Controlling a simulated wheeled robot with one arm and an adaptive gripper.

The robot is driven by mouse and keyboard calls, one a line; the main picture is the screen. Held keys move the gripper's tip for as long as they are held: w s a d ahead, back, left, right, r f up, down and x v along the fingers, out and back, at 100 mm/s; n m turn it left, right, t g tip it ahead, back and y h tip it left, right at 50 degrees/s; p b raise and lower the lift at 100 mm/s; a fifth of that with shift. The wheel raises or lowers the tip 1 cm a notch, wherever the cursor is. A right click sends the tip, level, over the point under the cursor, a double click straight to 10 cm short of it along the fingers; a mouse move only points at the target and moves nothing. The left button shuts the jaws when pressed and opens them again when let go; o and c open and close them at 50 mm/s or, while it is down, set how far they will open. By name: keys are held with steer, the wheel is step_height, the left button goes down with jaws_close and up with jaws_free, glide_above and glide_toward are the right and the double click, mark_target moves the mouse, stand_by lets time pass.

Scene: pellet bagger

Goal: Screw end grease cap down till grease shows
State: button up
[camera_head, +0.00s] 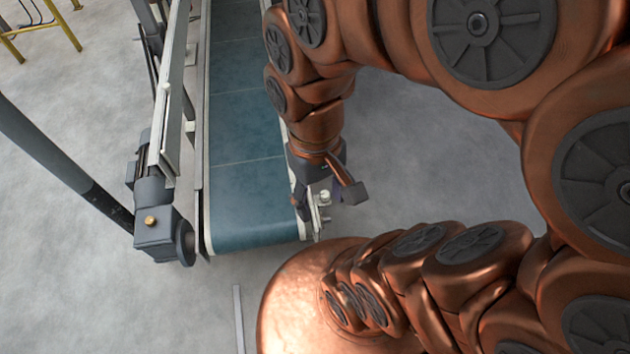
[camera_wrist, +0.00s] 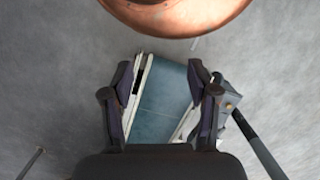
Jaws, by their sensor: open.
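A small pale knob (camera_head: 325,196) stands on a bracket at the right side of the conveyor's near end. It looks like the end grease cap, but it is too small to be sure, and no grease can be made out. My gripper (camera_head: 327,190) is right at this knob in the head view, fingers pointing down and apart. I cannot tell whether a finger touches it. In the wrist view my gripper (camera_wrist: 160,68) is open, with the belt's end showing between the fingers. The knob cannot be made out there, and the left finger covers part of the conveyor's edge.
The teal belt (camera_head: 247,150) runs away from me. A grey gearmotor (camera_head: 160,232) with a brass plug (camera_head: 150,219) is on its left side. A dark pole (camera_head: 60,160) slants at the left. Grey floor (camera_head: 410,150) right of the conveyor is clear.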

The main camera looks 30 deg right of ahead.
steer(key=w+a+f+m+g+y+b, duration=0.1)
steer(key=w+a+f+m+y+b, duration=0.2)
steer(key=f+b, duration=0.35)
steer(key=w+f+m+g+y+b, duration=0.1)
steer(key=w+f+y+b, duration=0.2)
steer(key=w+f+b, duration=0.3)
steer(key=m+t+y+b, duration=0.8)
steer(key=m+b, duration=0.4)
steer(key=b, duration=0.4)
glide_above(324, 196)
steer(key=s+a, duration=0.1)
steer(key=a, duration=0.5)
step_height(324, 196, down, 24)
steer(key=g+y, duration=0.1)
steer(key=s+d+f+m+t+b, duration=0.3)
steer(key=d+f+m+t+b, duration=0.55)
steer(key=d+f, duration=0.65)
steer(key=shift+m+g+h, duration=0.25)
steer(key=shift+g+h, duration=0.1)
steer(key=shift+h, duration=0.05)
steer(key=shift+s+a+f+b+x, duration=0.2)
steer(key=shift+f+b+x, duration=0.15)
steer(key=shift+x, duration=1.25)
steer(key=shift+s+a+f+b+x, duration=0.2)
steer(key=shift+b+x, duration=0.25)
steer(key=shift+x, duration=1.15)
steer(key=shift+s+f+b+x, duration=0.15)
steer(key=shift+f+b+x, duration=0.25)
steer(key=shift+x, duration=1.25)
steer(key=shift+r, duration=0.1)
